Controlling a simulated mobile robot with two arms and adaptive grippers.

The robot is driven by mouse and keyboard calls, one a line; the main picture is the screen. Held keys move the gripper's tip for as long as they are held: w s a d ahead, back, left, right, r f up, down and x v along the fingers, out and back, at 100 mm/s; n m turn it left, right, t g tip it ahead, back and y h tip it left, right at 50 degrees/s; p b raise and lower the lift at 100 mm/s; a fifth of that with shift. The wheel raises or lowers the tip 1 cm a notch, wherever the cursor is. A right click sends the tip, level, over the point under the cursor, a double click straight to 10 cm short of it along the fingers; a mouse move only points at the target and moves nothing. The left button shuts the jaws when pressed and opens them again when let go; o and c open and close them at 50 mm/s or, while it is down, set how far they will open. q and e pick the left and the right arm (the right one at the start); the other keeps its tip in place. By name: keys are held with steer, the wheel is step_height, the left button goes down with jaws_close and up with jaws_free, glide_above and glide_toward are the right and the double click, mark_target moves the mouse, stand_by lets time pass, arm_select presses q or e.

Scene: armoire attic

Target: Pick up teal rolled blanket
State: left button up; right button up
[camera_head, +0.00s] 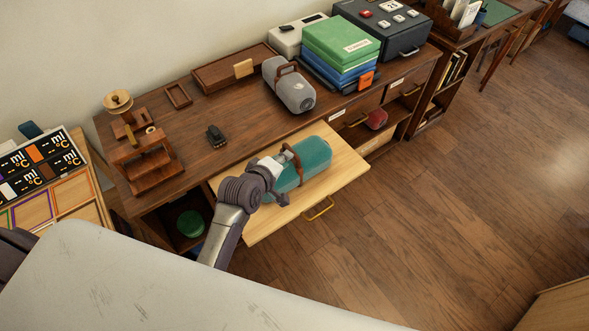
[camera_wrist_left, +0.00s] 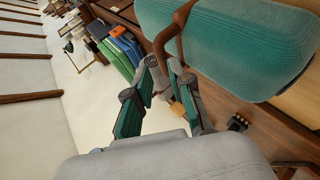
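The teal rolled blanket (camera_head: 316,156) lies on the light wood surface of a pulled-out drawer (camera_head: 346,175), with a brown strap and handle around it. It fills the upper right of the left wrist view (camera_wrist_left: 245,45), where its strap also shows. My left gripper (camera_head: 284,175) is at the blanket's near left end, its fingers spread apart. In the left wrist view the fingers (camera_wrist_left: 162,72) have a gap with no blanket between them; the blanket is beside them. I cannot tell whether a finger touches it. My right gripper is not in view.
A grey rolled blanket (camera_head: 288,86) lies on the dark wood desk (camera_head: 225,165) behind the drawer. A small black object (camera_head: 216,136) and a wooden press (camera_head: 145,160) stand to its left. Green and blue boxes (camera_head: 341,42) are stacked at the back right. Open floor (camera_head: 430,210) lies right of the drawer.

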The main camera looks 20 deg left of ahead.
mark_target(294, 153)
arm_select(q)
steer(key=shift+p+x, duration=0.4)
steer(key=shift+x, duration=3.15)
steer(key=shift+s+f, duration=0.1)
steer(key=shift+s, duration=0.05)
steer(key=shift+c, duration=0.2)
jaws_close()
